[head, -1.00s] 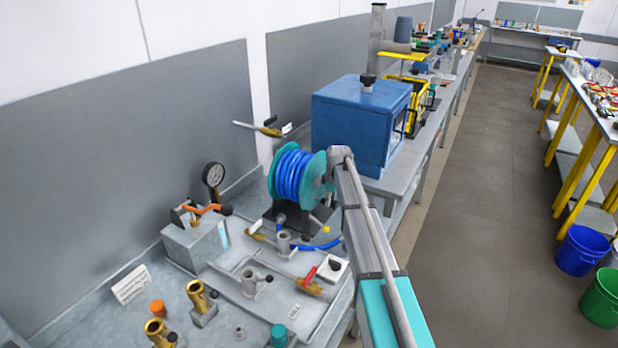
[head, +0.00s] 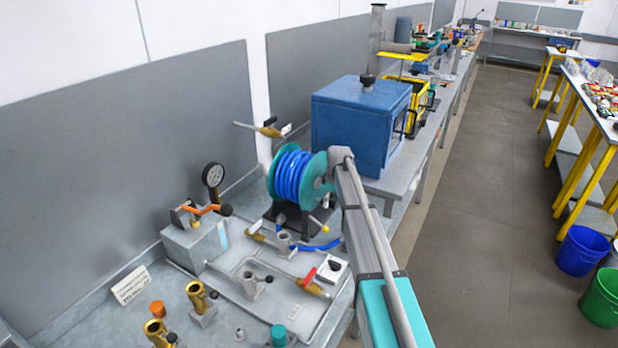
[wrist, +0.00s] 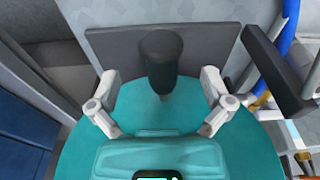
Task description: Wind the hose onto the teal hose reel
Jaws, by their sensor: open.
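The teal hose reel (head: 284,163) stands on a dark base on the bench, with several turns of blue hose (head: 293,177) on its drum. A short blue hose tail (head: 318,247) lies on the bench below it. In the wrist view, the reel's teal side disc (wrist: 75,150) fills the lower middle. A dark upright crank handle (wrist: 161,62) stands out from it. My gripper (wrist: 160,78) is open, with one finger on each side of the handle; there is a visible gap to each finger. In the head view my arm hides the fingers and handle.
A blue cabinet (head: 360,120) stands close behind the reel. A pressure gauge (head: 213,175), an orange-handled valve (head: 200,210), a red-handled valve (head: 310,280) and brass fittings (head: 197,296) crowd the bench in front. The floor at right is clear up to the buckets (head: 580,250).

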